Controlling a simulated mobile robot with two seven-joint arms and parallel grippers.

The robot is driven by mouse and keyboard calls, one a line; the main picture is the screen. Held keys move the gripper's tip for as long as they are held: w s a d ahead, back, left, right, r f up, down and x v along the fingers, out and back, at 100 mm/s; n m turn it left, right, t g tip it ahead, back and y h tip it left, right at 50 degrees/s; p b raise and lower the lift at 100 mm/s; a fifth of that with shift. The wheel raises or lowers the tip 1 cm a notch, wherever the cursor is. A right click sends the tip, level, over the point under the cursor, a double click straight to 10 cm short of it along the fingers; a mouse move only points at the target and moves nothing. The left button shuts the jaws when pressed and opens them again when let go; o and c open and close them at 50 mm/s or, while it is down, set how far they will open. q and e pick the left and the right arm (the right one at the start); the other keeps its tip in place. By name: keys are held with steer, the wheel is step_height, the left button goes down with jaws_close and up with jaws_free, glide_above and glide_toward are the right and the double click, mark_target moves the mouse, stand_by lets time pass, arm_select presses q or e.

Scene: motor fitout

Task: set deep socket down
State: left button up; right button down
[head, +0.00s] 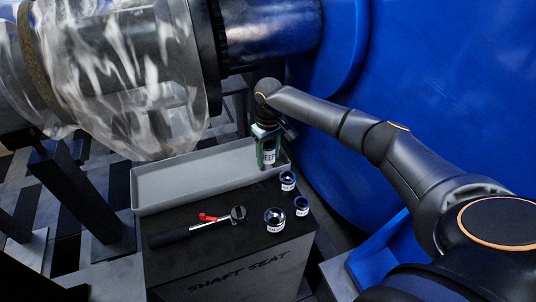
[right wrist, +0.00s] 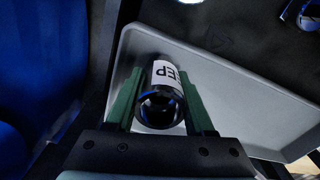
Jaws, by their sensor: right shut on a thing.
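The deep socket (head: 269,157) is a dark cylinder with a white label band, of which "EEP" can be read. My right gripper (head: 267,162) is shut on it, pointing down, at the right end of the grey tray (head: 165,206). In the right wrist view the socket (right wrist: 162,100) sits between the two green fingers, with the tray (right wrist: 235,80) beneath and around it. I cannot tell whether the socket touches the tray floor. My left gripper is not in view.
Smaller labelled sockets (head: 288,182), (head: 301,206) and (head: 275,219) stand on the dark bench top (head: 190,262) right of a ratchet (head: 205,227) with a red part. The tray's left and middle look empty. A blue wall (head: 440,80) rises behind my right arm.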

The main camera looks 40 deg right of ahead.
steer(key=shift+c, duration=1.4)
jaws_free()
steer(key=shift+f, duration=0.1)
step_height(320, 180, up, 12)
steer(key=shift+r+p, duration=0.2)
steer(key=shift+p, duration=0.8)
steer(key=shift+s, duration=0.1)
